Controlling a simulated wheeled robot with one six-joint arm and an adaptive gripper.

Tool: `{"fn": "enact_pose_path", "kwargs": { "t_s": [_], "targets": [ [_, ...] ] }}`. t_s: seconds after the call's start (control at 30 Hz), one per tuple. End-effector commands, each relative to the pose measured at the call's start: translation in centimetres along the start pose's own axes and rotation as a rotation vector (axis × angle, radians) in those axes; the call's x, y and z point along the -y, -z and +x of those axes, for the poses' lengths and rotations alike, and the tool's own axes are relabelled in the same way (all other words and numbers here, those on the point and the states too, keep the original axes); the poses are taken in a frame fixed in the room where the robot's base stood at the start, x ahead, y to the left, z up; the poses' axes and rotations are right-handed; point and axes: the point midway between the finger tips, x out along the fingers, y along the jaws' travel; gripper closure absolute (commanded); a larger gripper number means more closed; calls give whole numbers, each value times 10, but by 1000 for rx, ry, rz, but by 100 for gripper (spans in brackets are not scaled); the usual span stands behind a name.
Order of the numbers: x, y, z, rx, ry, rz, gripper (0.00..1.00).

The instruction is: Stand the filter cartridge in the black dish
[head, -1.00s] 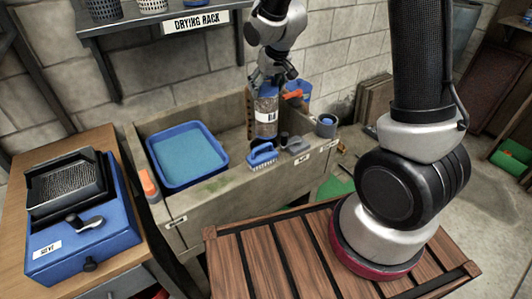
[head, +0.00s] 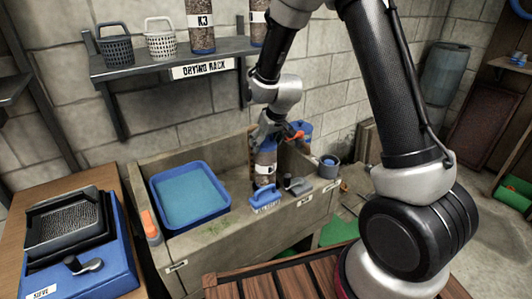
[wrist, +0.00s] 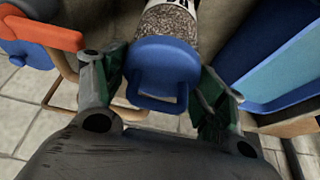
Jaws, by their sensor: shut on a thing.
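The filter cartridge (head: 264,166) is a clear cylinder of grey-brown grains with a white label and blue ends. It is upright over the right part of the stone trough. My gripper (head: 268,134) is above it, shut on its blue top. In the wrist view my gripper (wrist: 160,95) has a finger on each side of the blue cap (wrist: 163,68) with its loop handle. I cannot make out the black dish clearly; the cartridge's lower end is partly hidden behind the blue brush, and I cannot tell whether it touches anything.
The blue brush (head: 265,199) and a grey block (head: 298,186) lie on the trough's front ledge. A blue tray (head: 189,194) fills the trough's left part. A blue pipe with an orange lever (head: 296,134) is close right of my gripper. The drying rack (head: 165,62) hangs above.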

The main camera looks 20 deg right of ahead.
Motion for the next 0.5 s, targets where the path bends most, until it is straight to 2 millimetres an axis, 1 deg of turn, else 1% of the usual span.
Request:
{"fn": "enact_pose_path", "kwargs": {
  "t_s": [0.1, 0.2, 0.5],
  "targets": [
    [0, -8, 18, 2, 0, 4, 76],
    [0, -12, 27, 0, -1, 1, 76],
    [0, -13, 30, -1, -1, 1, 76]
  ]
}}
